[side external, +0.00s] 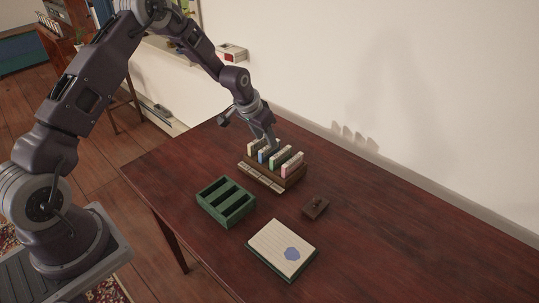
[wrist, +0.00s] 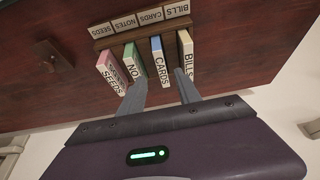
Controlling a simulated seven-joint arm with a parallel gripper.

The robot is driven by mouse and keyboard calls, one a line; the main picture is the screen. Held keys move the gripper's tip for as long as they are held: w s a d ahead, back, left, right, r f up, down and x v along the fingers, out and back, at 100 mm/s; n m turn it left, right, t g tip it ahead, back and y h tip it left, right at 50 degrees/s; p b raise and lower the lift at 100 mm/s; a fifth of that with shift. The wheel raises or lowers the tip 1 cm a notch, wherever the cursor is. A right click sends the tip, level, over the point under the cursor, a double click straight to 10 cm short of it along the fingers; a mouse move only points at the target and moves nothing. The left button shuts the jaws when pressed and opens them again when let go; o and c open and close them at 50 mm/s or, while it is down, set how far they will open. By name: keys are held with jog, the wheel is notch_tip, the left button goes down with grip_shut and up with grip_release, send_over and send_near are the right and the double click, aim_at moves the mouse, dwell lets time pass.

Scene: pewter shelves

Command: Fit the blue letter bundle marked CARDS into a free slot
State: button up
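The blue letter bundle marked CARDS (wrist: 160,62) stands in a wooden rack (side external: 292,183), between the green NOTES bundle (wrist: 134,64) and the yellow BILLS bundle (wrist: 186,58). The blue bundle also shows in the side view (side external: 263,156). My gripper (wrist: 159,80) is open, with one finger on each side of the CARDS bundle and gaps visible; whether the tips are level with it is unclear. In the side view my gripper (side external: 271,143) is right over the back of the rack. A green tray (side external: 226,202) with several empty slots stands in front of the rack.
The pink SEEDS bundle (wrist: 111,72) stands at the rack's end. The rack's front carries name labels (wrist: 140,19). A small brown block (side external: 315,208) and a pad with a blue patch (side external: 283,248) lie nearby. The table's right side is clear; a wall runs behind.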

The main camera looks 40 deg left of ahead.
aim_at(269, 155)
jog(key=x, duration=0.6)
jog(key=shift+w+a+f, duration=0.1)
jog(key=shift+w+a, duration=0.1)
jog(key=shift+f, duration=0.2)
jog(key=shift+c, duration=0.4)
grip_shut()
